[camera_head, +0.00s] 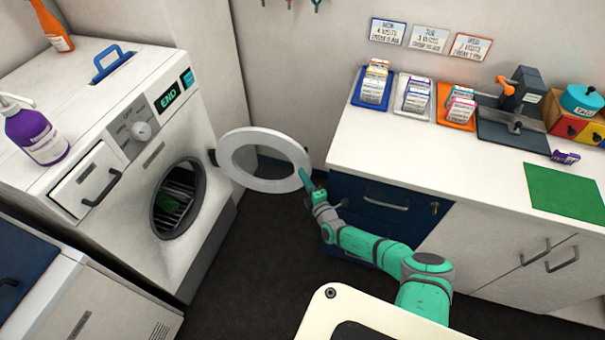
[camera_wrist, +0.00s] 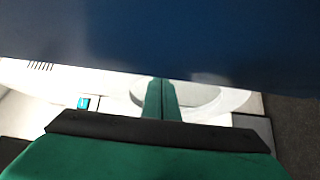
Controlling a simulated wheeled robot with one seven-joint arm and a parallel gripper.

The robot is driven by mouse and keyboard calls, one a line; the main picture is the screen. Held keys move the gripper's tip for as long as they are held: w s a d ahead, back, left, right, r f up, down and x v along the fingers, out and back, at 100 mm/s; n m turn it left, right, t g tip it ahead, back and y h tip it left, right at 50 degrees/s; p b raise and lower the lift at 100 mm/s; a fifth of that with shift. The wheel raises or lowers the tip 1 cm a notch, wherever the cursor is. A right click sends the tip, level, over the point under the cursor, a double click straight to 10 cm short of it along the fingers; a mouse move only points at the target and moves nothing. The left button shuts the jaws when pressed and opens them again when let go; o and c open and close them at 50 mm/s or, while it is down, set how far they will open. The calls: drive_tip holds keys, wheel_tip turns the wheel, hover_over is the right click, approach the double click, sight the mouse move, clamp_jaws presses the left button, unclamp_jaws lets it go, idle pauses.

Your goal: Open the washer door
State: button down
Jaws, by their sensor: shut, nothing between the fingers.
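The washer (camera_head: 130,150) stands at the left in the head view, its display reading END. Its round door (camera_head: 235,164) is swung wide open on the hinge at the right of the opening. The drum opening (camera_head: 178,198) is uncovered, and something green shows inside. My gripper (camera_head: 304,175) is at the door's free edge, by the blue cabinet; I cannot tell whether it touches the door. In the wrist view my gripper (camera_wrist: 161,100) has its two green fingers together, with nothing between them, and part of the pale door ring (camera_wrist: 235,100) shows behind them.
The blue drawer cabinet (camera_head: 375,200) stands close to the door's free edge and fills the top of the wrist view. The white counter (camera_head: 430,140) above it holds trays of small packets. A purple bottle (camera_head: 38,135) stands on the washer. Dark floor (camera_head: 265,240) is clear below the door.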

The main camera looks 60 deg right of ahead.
drive_tip(key=v, duration=0.9)
drive_tip(key=shift+a, duration=0.15)
drive_tip(key=shift+s, duration=0.1)
